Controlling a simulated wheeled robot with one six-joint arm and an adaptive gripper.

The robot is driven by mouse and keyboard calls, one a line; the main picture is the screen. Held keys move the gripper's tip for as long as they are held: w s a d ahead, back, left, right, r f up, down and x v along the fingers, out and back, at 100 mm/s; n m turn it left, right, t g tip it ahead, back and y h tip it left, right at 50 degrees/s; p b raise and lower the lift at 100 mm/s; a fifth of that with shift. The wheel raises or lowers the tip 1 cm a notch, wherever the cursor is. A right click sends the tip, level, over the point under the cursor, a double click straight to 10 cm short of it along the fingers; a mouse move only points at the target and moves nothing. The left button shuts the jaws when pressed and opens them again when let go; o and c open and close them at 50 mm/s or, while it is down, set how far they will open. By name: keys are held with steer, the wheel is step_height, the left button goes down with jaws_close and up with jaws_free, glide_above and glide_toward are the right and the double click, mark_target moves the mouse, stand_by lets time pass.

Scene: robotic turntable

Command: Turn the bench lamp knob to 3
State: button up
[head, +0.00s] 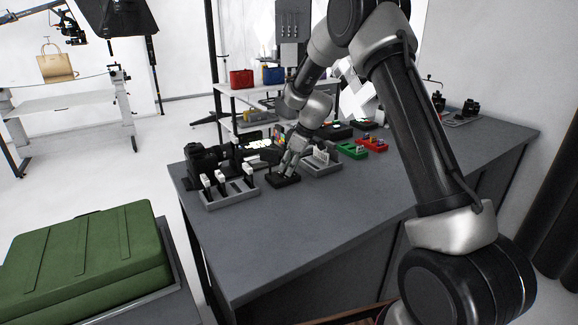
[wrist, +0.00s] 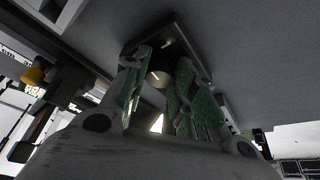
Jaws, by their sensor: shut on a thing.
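The bench lamp control is a small dark box (head: 284,181) on the grey bench, beside the tray of white-tipped items. In the wrist view its dark plate (wrist: 190,45) lies just beyond the fingertips. A round pale knob (wrist: 160,77) shows between my two green-padded fingers. My gripper (head: 286,171) reaches down onto the box, and in the wrist view my gripper (wrist: 161,72) is shut on the knob. The fingers hide the knob in the head view. No numbers or pointer can be read, so the knob's setting cannot be told.
A grey tray (head: 232,200) with white-tipped items stands left of the box, and another grey tray (head: 322,168) stands close to its right. Green (head: 352,151) and red (head: 373,145) bins lie farther right. The bench (head: 330,215) is clear in front.

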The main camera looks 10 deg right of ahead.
steer(key=shift+m, duration=0.4)
steer(key=shift+r, duration=0.1)
steer(key=o, duration=1)
steer(key=shift+o, duration=0.2)
steer(key=v, duration=1.2)
steer(key=shift+s, duration=0.15)
